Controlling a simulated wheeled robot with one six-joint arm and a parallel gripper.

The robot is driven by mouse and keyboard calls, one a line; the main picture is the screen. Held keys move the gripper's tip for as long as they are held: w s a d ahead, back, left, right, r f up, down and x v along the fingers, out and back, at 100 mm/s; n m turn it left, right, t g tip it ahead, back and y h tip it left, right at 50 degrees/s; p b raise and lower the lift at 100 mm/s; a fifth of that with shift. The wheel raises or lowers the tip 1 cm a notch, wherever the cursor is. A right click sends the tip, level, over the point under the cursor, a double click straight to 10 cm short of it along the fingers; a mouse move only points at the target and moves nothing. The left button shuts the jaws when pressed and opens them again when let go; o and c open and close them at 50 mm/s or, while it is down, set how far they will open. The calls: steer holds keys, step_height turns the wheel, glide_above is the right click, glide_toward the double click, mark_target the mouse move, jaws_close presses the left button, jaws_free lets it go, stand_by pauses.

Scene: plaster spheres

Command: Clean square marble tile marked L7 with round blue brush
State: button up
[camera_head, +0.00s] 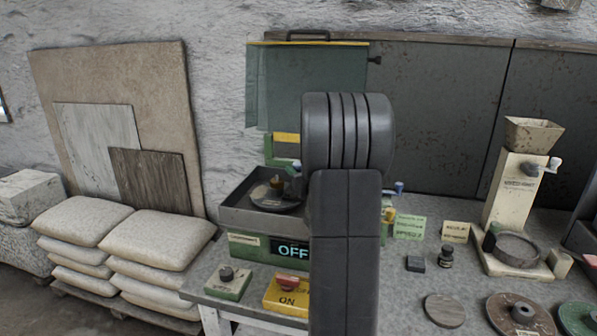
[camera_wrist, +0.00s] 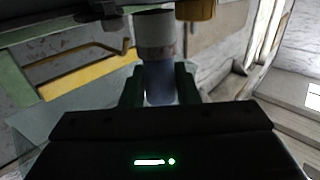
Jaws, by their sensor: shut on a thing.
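In the wrist view, my gripper (camera_wrist: 159,82) is shut on a blue round thing, seemingly the round blue brush (camera_wrist: 160,85). In the head view, my arm covers the middle of the scene, and I cannot make out the gripper or brush there. I cannot make out a square marble tile marked L7 in either view.
A green machine (camera_head: 243,247) with an OFF display and a raised clear lid (camera_head: 280,85) stands on the bench. A yellow ON switch box (camera_head: 286,297) sits in front. Discs (camera_head: 445,310) and a hopper stand (camera_head: 512,190) are at right. Sacks (camera_head: 160,238) are stacked at left.

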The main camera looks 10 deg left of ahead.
steer(key=shift+f, duration=0.35)
steer(key=shift+w+b, duration=0.3)
steer(key=shift+w, duration=0.35)
steer(key=shift+s, duration=0.15)
